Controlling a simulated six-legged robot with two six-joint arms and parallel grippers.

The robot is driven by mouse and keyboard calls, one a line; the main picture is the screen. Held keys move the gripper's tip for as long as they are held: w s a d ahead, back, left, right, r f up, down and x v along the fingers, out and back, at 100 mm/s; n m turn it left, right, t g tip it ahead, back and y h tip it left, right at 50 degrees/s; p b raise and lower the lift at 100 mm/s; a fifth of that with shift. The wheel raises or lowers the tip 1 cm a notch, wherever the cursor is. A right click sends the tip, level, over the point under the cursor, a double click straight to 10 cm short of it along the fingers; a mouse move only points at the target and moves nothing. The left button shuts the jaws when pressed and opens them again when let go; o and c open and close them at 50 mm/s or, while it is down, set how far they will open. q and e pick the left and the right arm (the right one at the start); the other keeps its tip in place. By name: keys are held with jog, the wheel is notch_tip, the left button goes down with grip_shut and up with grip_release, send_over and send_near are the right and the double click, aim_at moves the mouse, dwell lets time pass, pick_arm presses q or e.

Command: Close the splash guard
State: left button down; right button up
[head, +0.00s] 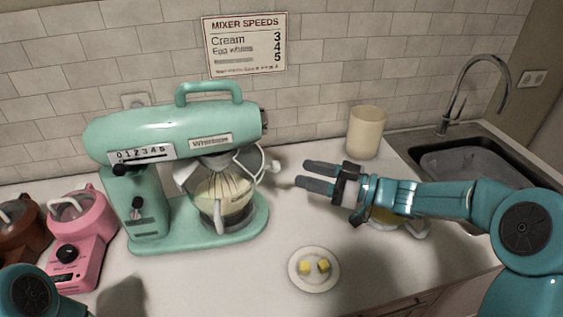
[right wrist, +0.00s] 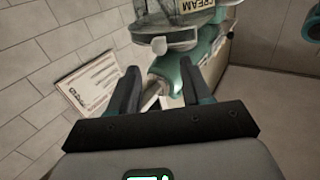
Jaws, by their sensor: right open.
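A mint-green stand mixer (head: 175,130) stands against the wall in the head view, with a whisk in a clear bowl (head: 235,205). A pale guard with a wire-like handle (head: 258,158) sticks out at the right of the bowl's top; it seems to be the splash guard, and I cannot tell its exact position. My right gripper (head: 310,176) is open and empty, right of the bowl and apart from it, fingers pointing left at the mixer. Its two fingers also show apart in the right wrist view (right wrist: 158,88). My left gripper is out of view.
A plate (head: 315,286) with yellow pieces lies in front. A cream canister (head: 366,135) stands behind my right arm, a partly hidden dish (head: 410,229) under it. A pink mixer (head: 85,235) is at left, a sink (head: 470,165) at right. Counter between bowl and plate is clear.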

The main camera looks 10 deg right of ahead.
jog(key=p+x, duration=0.1)
jog(key=x, duration=0.6)
jog(key=shift+w+a, duration=0.1)
grip_shut()
